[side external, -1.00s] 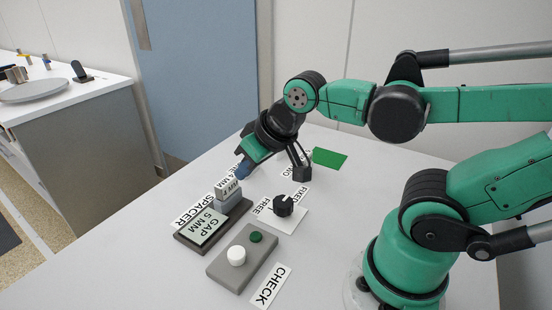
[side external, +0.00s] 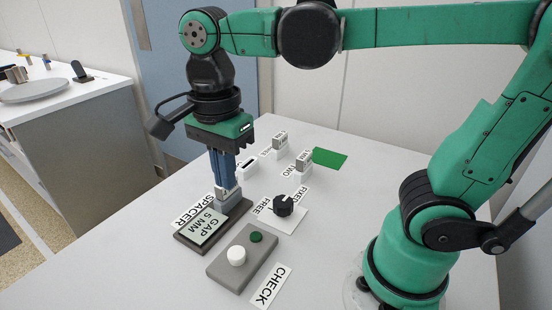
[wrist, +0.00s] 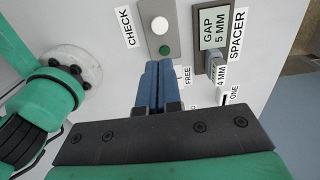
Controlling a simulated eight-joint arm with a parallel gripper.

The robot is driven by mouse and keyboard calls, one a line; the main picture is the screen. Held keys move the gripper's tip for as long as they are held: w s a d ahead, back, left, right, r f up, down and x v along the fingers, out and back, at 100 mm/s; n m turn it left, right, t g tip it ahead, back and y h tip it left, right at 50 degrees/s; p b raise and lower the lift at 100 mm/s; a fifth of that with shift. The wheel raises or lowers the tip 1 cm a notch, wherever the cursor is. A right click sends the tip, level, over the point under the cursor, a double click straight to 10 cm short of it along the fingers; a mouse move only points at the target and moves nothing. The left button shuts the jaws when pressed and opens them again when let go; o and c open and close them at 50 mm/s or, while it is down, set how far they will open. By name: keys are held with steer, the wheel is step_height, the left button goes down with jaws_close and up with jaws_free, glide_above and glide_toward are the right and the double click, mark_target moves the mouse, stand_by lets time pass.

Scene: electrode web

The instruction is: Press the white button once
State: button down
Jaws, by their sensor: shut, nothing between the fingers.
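The white button (side external: 236,255) is a round knob on a grey control plate (side external: 222,272), beside a dark green round button (side external: 256,237) and a CHECK label (side external: 270,287). In the wrist view the white button (wrist: 160,25) is at the top, beyond my fingertips. My gripper (side external: 224,186) points straight down above the table, behind the plate and close to the spacer block. Its blue fingers are together and empty; they also show in the wrist view (wrist: 158,66). Nothing touches the white button. The lower fingertips are partly hidden in the side view.
A dark spacer base (side external: 183,241) with a "GAP 5 MM" display (side external: 208,227) and a grey block (side external: 229,202) stands left of the plate. A black FREE/FIXED knob (side external: 283,206) is to the right. Labelled blocks (side external: 303,163) and a green patch (side external: 329,158) lie further back.

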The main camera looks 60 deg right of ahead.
mark_target(236, 252)
step_height(236, 252, down, 14)
stand_by(1.0)
steer(key=shift+f, duration=1.05)
step_height(236, 252, up, 14)
stand_by(0.6)
stand_by(0.5)
